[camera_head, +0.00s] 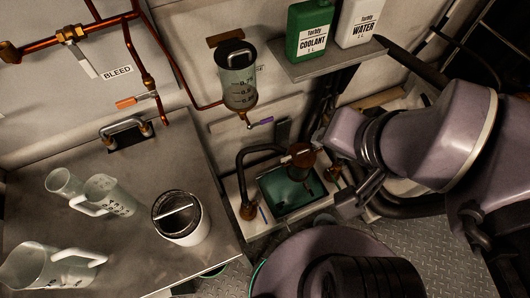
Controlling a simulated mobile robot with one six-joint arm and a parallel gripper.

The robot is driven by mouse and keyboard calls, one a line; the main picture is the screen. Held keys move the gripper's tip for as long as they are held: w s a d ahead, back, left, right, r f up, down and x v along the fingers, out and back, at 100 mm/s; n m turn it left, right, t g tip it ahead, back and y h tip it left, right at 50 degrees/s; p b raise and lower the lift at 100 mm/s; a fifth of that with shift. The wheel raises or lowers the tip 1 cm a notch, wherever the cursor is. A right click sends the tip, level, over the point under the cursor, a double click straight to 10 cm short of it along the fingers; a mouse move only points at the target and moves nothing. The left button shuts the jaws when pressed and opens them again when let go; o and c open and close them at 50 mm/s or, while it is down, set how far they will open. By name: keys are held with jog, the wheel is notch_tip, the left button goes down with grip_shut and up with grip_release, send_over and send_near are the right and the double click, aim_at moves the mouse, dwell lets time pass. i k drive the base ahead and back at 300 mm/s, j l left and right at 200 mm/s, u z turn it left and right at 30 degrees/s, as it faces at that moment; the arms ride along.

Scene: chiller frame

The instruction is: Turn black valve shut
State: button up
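I cannot clearly pick out a black valve handle in the head view. My gripper (345,172) is right of centre, over the right edge of a small green-lined basin (284,190). A reddish-brown cylindrical fitting (302,158) is above the basin, just left of my gripper. I cannot tell whether they touch. The gripper's fingers are dark and partly hidden by my wrist, so their opening is unclear. A valve with a purple handle (262,121) is under the clear graduated reservoir (238,80). A valve with an orange handle (135,100) is on the copper pipe at upper left.
Green coolant (311,35) and white water (358,22) bottles stand on a shelf (335,62) above my gripper. A dark hose (243,170) curves left of the basin. Clear jugs (110,195) and a white container (180,225) stand on the left bench (110,245).

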aim_at(306, 183)
jog(key=i+l+z, duration=0.1)
jog(key=i+l, duration=0.2)
jog(key=l, duration=0.2)
jog(key=i+l, duration=0.35)
jog(key=l, duration=0.15)
jog(key=l+z, duration=0.05)
